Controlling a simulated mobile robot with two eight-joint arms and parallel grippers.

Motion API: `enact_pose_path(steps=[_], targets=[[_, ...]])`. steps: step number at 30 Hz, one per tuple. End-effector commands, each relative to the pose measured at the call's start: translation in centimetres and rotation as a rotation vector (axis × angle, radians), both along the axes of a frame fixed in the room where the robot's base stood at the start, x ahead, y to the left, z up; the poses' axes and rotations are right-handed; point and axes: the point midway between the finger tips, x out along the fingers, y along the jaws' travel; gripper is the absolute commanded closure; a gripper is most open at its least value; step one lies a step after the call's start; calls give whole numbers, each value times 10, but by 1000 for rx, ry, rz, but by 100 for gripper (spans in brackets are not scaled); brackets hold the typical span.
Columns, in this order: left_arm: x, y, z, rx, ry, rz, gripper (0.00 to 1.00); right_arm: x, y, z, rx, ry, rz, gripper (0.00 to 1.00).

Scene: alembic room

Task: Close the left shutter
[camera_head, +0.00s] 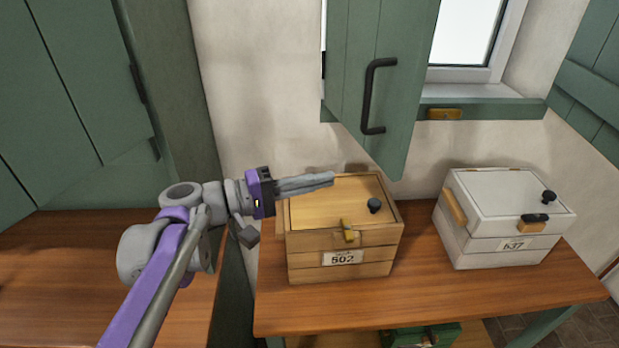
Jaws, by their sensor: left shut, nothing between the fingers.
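The left shutter (395,85) is a green panel standing open at the window, swung out into the room. A dark vertical handle (369,97) is fixed on its face. The right shutter (597,75) is green and partly in view at the right edge. My left gripper (331,179) is shut and empty, pointing right. In the picture it lies over the back of the wooden box, below and left of the shutter's handle, apart from it. My right gripper is not in view.
A wooden box (340,242) labelled 502 and a white box (500,220) labelled 537 stand on the wooden table (430,283). The window (466,32) has a green sill with a brass catch (444,114). A green cabinet (75,85) stands at left.

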Motion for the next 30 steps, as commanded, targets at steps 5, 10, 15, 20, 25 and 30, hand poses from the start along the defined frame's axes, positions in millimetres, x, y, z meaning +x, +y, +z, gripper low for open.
enact_pose_path(steps=[5, 10, 15, 20, 25, 30], targets=[[11, -41, 1, 0, 0, -6, 100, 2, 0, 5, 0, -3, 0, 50], [21, -70, 1, 1, 0, -3, 100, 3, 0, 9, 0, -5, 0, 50], [27, -88, 1, 1, -1, -2, 100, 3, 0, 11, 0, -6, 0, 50], [29, -94, 0, 2, 1, 1, 100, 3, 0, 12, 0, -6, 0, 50], [29, -94, 0, 2, 1, 1, 100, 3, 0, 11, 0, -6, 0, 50], [29, -94, 0, 2, 0, 1, 100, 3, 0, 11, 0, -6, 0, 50]])
